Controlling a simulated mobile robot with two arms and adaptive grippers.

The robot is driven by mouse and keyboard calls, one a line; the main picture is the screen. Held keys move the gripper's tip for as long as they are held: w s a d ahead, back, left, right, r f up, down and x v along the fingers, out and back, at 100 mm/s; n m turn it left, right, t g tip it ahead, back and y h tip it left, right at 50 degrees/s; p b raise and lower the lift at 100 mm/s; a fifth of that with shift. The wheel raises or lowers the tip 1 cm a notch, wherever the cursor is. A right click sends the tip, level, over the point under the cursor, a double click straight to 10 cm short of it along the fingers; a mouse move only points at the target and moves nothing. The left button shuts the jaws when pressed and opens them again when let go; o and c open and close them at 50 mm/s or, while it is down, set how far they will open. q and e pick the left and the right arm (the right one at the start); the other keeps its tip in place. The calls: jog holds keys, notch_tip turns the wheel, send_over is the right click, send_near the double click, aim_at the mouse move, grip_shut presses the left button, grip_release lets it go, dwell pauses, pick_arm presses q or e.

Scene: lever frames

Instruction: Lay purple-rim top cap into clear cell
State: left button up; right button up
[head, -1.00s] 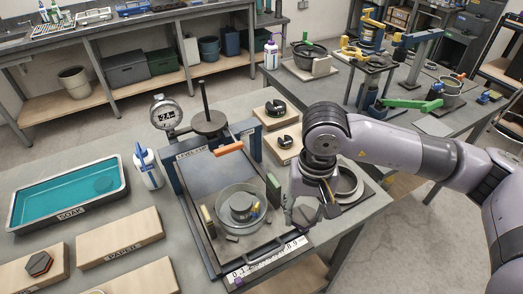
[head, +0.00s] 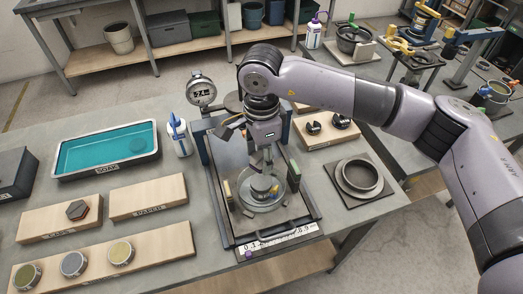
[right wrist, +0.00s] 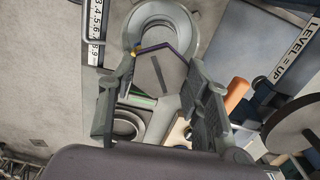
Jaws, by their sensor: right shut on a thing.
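The purple-rim top cap (right wrist: 172,72) is a grey flat piece with a purple edge. It sits between the fingers of my right gripper (right wrist: 163,66) in the right wrist view. In the head view my right gripper (head: 264,160) points down just above the clear cell (head: 277,203), and the cap is hard to make out there. The cell is a round transparent bowl on the dark press frame, with a grey cylinder (head: 262,186) inside. The cell's round rim also shows beyond the cap in the right wrist view (right wrist: 132,25). My left gripper is out of view.
The frame has a numbered scale (head: 270,242) in front and a dial gauge (head: 200,92) behind. A grey ring (head: 360,177) lies to the right. A teal soak tray (head: 64,160), a white bottle (head: 179,137) and wooden boards (head: 148,198) stand to the left.

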aim_at(261, 181)
jog(key=shift+f, duration=0.65)
jog(key=shift+f+b, duration=0.35)
jog(key=shift+f, duration=0.55)
jog(key=shift+f+b, duration=0.3)
jog(key=shift+f, duration=0.1)
jog(key=shift+f+b, duration=1.75)
jog(key=shift+b, duration=0.3)
jog(key=shift+b, duration=0.45)
jog(key=shift+f+b, duration=0.15)
jog(key=shift+b, duration=0.25)
jog(key=o, duration=1.5)
